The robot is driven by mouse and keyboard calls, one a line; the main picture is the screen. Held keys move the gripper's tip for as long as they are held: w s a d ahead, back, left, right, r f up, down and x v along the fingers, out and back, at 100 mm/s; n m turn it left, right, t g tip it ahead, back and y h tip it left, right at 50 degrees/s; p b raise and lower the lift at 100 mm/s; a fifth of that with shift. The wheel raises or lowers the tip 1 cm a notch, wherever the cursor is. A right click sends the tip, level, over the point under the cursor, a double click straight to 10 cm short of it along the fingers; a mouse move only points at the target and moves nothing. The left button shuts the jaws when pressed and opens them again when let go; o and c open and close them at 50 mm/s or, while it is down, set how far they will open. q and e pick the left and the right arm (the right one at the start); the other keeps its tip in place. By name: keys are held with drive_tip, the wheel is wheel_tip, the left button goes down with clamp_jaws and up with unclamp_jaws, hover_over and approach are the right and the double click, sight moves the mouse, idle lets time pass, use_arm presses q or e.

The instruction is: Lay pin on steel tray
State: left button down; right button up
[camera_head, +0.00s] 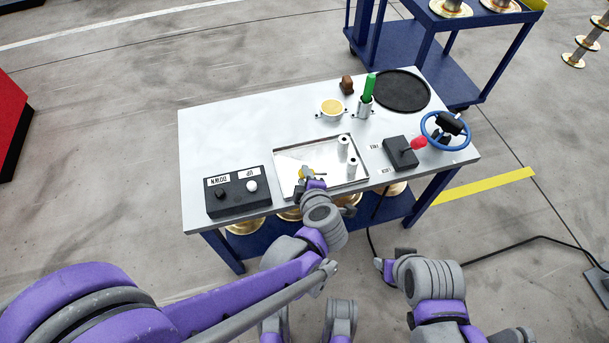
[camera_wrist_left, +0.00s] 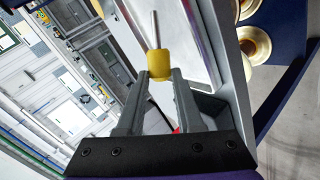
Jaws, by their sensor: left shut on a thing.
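The pin (camera_wrist_left: 159,62) has a yellow grip and a thin metal shaft. My left gripper (camera_head: 307,182) is shut on the yellow grip, and in the left wrist view the shaft points away from the fingers (camera_wrist_left: 160,82). In the head view a bit of yellow (camera_head: 301,174) shows at the fingertips, over the front left part of the steel tray (camera_head: 298,156). I cannot tell whether the pin touches the tray. Two pale upright cylinders (camera_head: 343,146) stand at the tray's right side. My right gripper (camera_head: 386,262) is low, off the table's front; its jaw state is unclear.
A black UP/DOWN button box (camera_head: 238,198) stands left of the tray. A red-knobbed lever box (camera_head: 401,152) and a blue handwheel (camera_head: 430,137) stand right. Behind are a yellowish cup (camera_head: 331,107), a green-handled tool (camera_head: 369,86) and a black disc (camera_head: 402,92). The table's back left is clear.

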use_arm(q)
drive_tip(key=shift+c, duration=2.4)
unclamp_jaws()
drive_tip(key=p+v, duration=0.3)
drive_tip(key=v, duration=0.7)
drive_tip(key=shift+s+r, duration=0.2)
drive_tip(key=shift+s, duration=0.15)
drive_tip(key=shift+d, duration=0.1)
